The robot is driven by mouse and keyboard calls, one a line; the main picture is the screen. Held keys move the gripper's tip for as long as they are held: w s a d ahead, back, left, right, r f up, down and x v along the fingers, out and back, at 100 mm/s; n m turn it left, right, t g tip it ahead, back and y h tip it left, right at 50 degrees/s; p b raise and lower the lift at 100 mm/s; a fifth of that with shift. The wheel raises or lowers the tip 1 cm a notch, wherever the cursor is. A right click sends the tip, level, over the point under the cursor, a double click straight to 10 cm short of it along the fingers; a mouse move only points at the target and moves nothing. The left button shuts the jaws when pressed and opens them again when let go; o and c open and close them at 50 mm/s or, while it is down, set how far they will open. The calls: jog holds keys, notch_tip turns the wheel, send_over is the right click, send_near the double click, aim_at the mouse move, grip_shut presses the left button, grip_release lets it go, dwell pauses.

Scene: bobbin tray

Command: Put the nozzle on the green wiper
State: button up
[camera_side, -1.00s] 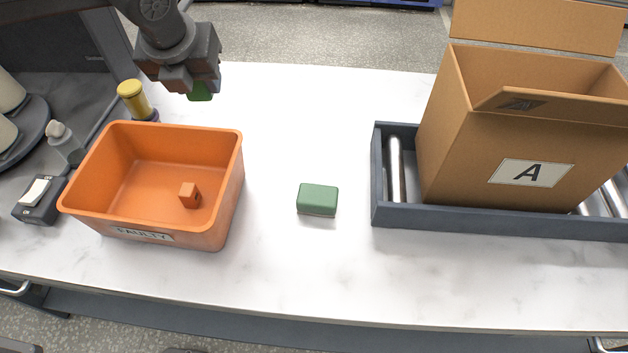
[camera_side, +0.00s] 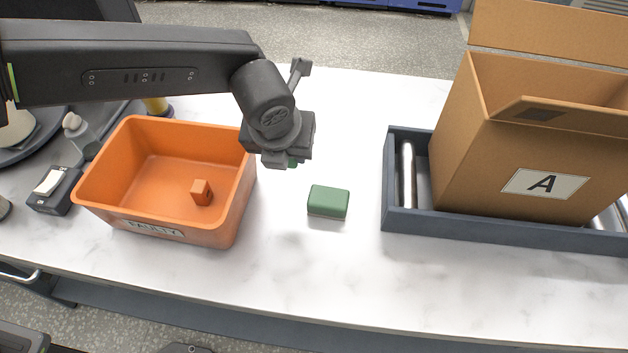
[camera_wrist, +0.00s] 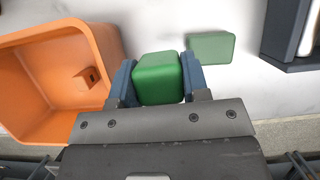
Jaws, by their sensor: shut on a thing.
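My gripper (camera_side: 287,160) is shut on a bright green block (camera_wrist: 158,84), held between its two fingers in the wrist view. A duller green block with rounded edges (camera_side: 328,202), which may be the green wiper, lies on the table to the right of and nearer the camera than my gripper. It also shows in the wrist view (camera_wrist: 211,48), apart from the held block. No clear nozzle shape shows; I cannot tell whether the held block is the nozzle.
An orange bin marked FAULTY (camera_side: 240,205) stands left of my gripper, with a small orange block (camera_side: 201,192) inside. A grey roller tray (camera_side: 400,222) with an open cardboard box marked A (camera_side: 480,150) stands right. The white table (camera_side: 345,270) is clear in front.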

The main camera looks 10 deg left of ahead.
send_over(313, 188)
jog(key=s, duration=0.1)
jog(key=f, duration=0.2)
jog(key=shift+s+f, duration=0.2)
jog(key=shift+f, duration=2.1)
jog(key=shift+f, duration=0.1)
jog(key=shift+f, duration=0.1)
jog(key=o, duration=0.9)
jog(key=v, duration=1.2)
